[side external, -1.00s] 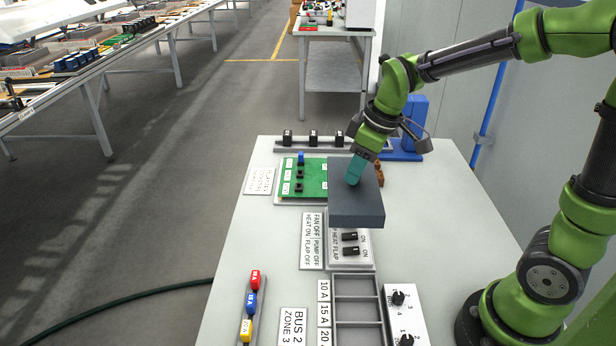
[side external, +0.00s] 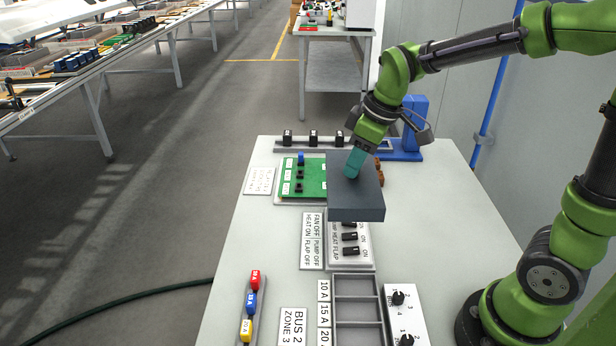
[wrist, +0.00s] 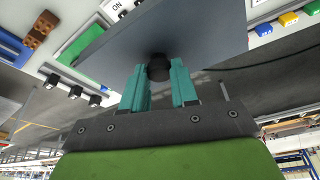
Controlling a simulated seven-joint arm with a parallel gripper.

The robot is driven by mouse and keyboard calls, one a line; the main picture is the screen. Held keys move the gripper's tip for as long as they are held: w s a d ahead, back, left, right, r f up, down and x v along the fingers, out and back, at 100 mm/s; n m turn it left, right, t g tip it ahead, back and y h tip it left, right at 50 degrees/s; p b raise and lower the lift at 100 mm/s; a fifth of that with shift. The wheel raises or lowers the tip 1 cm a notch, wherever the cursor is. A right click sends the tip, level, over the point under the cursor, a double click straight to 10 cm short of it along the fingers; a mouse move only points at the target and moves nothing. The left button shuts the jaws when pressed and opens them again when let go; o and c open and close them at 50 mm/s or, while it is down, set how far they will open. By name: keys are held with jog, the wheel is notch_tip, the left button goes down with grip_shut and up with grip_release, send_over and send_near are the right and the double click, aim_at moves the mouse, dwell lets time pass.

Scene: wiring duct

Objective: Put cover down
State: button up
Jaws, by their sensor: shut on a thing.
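The cover is a flat dark grey slab (side external: 356,195), held level over the table beside the green board. My gripper (side external: 354,164) is above it with its teal fingers pointing down. In the wrist view the fingers (wrist: 160,75) are shut on a round black knob (wrist: 159,68) on the face of the cover (wrist: 170,30). The cover hides part of the switch panel (side external: 350,255) and the right edge of the green board (side external: 313,178). I cannot tell how far above the table the cover is.
Black switches stand on a rail (side external: 330,143) at the back. A grey tray with compartments (side external: 358,275) and a white knob panel (side external: 405,318) lie in front. A fuse strip (side external: 240,330) is at the left. Brown blocks (side external: 380,174) and a blue stand (side external: 402,152) are at the right.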

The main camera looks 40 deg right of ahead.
jog(key=w+a+f+n+y, duration=0.1)
jog(key=w+a+f+n, duration=0.15)
jog(key=w+a, duration=0.5)
jog(key=w+a+f+n, duration=0.2)
jog(key=w+a+f, duration=0.1)
jog(key=w+a, duration=0.5)
jog(key=shift+g, duration=0.4)
jog(key=f, duration=0.6)
jog(key=a+f, duration=0.1)
jog(key=f, duration=0.2)
jog(key=shift+s+f, duration=0.2)
jog(key=shift+f, duration=0.05)
jog(key=shift+f, duration=0.15)
jog(key=o, duration=0.9)
jog(key=shift+o, duration=0.2)
